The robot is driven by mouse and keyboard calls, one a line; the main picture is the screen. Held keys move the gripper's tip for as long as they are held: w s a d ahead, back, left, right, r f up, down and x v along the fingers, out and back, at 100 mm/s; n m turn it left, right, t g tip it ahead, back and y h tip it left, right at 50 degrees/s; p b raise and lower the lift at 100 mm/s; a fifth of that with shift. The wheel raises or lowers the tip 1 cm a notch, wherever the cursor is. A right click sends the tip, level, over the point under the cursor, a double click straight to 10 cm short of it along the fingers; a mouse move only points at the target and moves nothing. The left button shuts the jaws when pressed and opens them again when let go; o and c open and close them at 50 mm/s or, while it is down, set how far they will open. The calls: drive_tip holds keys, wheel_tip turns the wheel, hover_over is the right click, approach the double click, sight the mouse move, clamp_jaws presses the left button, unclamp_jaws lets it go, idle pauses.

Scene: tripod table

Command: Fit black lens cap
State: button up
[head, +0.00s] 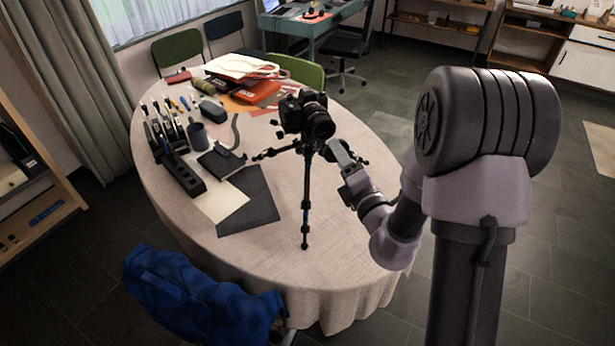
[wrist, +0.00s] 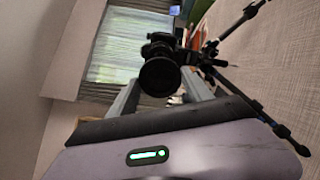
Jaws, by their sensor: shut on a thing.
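The black camera (head: 292,112) stands on a small black tripod (head: 306,195) on the table, its lens (head: 319,124) pointing right and toward me. My gripper (head: 342,154) is just right of and below the lens in the head view. In the wrist view my gripper (wrist: 162,88) is shut on a black round disc, the lens cap (wrist: 160,77), held between the fingertips. The camera (wrist: 158,47) shows behind the cap, partly covered by it. I cannot tell whether the cap touches the lens. The cap is not clear in the head view.
The oval table (head: 285,262) has a pale cloth. Tripod legs spread near my gripper. A dark mat (head: 250,200), a pen rack (head: 180,172), a dark cup (head: 197,136) and piled bags (head: 258,92) lie left and behind. A blue cloth (head: 200,300) is at the front edge.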

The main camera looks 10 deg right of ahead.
sight(323, 130)
drive_tip(key=shift+w+d, duration=0.1)
drive_tip(key=shift+w, duration=0.05)
drive_tip(key=shift+r+p, duration=0.1)
drive_tip(key=shift+p, duration=0.25)
drive_tip(key=p+x, duration=0.3)
drive_tip(key=x, duration=0.3)
drive_tip(key=shift+w, duration=0.15)
drive_tip(key=shift+p, duration=0.5)
drive_tip(key=shift+p+x, duration=0.5)
drive_tip(key=shift+x, duration=0.25)
idle(1.4)
drive_tip(key=o, duration=1.8)
